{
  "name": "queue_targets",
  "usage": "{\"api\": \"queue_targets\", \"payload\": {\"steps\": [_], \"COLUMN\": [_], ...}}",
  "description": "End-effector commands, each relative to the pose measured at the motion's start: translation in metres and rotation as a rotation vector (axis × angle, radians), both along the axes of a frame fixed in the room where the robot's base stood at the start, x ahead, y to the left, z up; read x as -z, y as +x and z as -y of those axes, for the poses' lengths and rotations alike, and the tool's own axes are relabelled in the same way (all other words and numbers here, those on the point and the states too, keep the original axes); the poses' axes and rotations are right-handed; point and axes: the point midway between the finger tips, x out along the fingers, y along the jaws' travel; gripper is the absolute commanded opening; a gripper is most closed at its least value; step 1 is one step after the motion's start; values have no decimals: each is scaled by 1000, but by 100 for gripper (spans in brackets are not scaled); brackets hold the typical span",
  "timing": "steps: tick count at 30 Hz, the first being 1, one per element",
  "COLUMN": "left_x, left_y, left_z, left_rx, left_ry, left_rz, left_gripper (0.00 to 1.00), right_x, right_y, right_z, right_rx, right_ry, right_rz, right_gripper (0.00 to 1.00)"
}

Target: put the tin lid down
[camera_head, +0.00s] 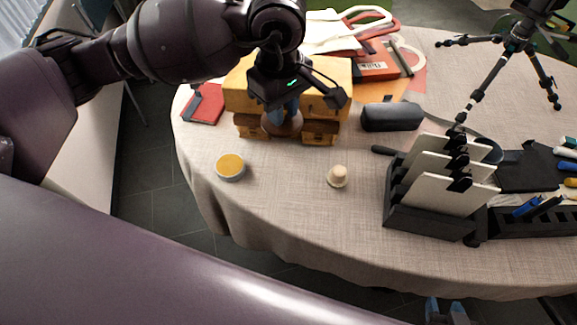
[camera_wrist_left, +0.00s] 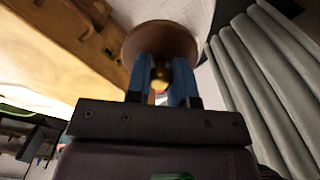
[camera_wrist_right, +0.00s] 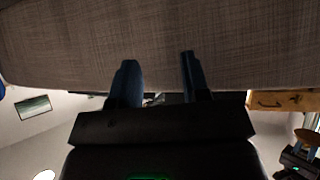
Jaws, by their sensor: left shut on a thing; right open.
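The tin lid (camera_head: 284,125) is a round brown disc with a brass knob, in front of the yellow case. My left gripper (camera_head: 285,108) is shut on its knob from above. In the left wrist view the blue fingers pinch the knob, and the lid (camera_wrist_left: 160,40) lies just beyond them. The lid seems to hang above the cloth; the exact gap cannot be told. An open round tin (camera_head: 230,176) with yellow contents stands on the table, left of and nearer than the lid. My right gripper (camera_head: 447,312) is open and empty, off the table's front edge.
The yellow case (camera_head: 240,92) stands right behind the lid. A small beige knob-like piece (camera_head: 338,177) stands right of the tin. A black rack with white plates (camera_head: 430,222) and a dark pouch (camera_head: 392,117) stand further right. Cloth between tin and beige piece is bare.

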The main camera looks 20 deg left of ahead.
Motion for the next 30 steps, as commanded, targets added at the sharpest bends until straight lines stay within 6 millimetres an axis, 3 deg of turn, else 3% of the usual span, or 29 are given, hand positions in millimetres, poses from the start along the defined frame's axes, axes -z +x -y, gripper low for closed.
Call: {"api": "queue_targets", "payload": {"steps": [4, 7, 18, 24, 30], "left_x": [4, 18, 99, 134, 146], "left_y": [0, 0, -1, -1, 0], "left_z": [-1, -1, -1, -1, -1], "left_rx": [48, 56, 54, 54, 55], "left_ry": [0, 1, 1, 0, 1], "left_rz": [-2, -5, -9, -7, -3], "left_gripper": [0, 0, 0, 0, 0], "right_x": [2, 6, 19, 22, 18], "right_y": [-1, -3, -6, -3, 4], "right_z": [0, 1, 2, 1, -1], "right_rx": [-1, -4, -9, -8, -8], "right_ry": [-2, -5, -7, -6, -1], "right_rz": [-3, -10, -28, -27, -10], "right_gripper": [43, 43, 43, 43, 43]}}
